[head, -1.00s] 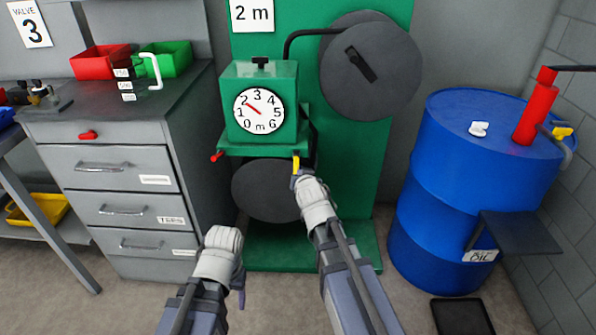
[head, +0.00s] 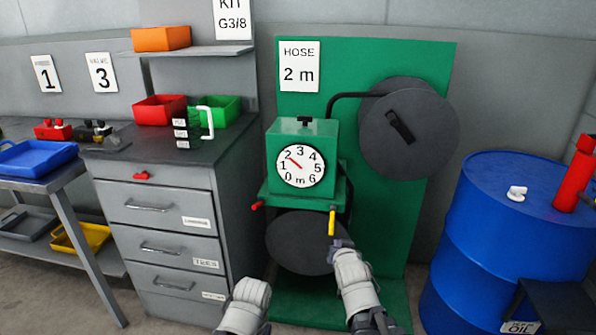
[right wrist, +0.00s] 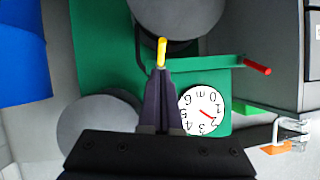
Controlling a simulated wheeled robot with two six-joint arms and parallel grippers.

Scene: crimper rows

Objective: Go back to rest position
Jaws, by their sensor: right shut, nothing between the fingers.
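My right gripper (head: 336,242) is just below the yellow-tipped lever (head: 331,222) on the green hose machine (head: 303,160). In the right wrist view its fingers (right wrist: 160,75) are closed together with nothing between them. The yellow tip (right wrist: 162,52) shows just beyond the fingertips; I cannot tell whether they touch. My left gripper (head: 262,328) is at the bottom edge, below the drawer cabinet's right side; its fingers are mostly cut off.
The machine has a dial (head: 300,166), a red knob (head: 257,205) and dark reels (head: 408,134). A blue drum (head: 500,240) stands right. A grey drawer cabinet (head: 160,215) and a table with a blue tray (head: 38,156) stand left.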

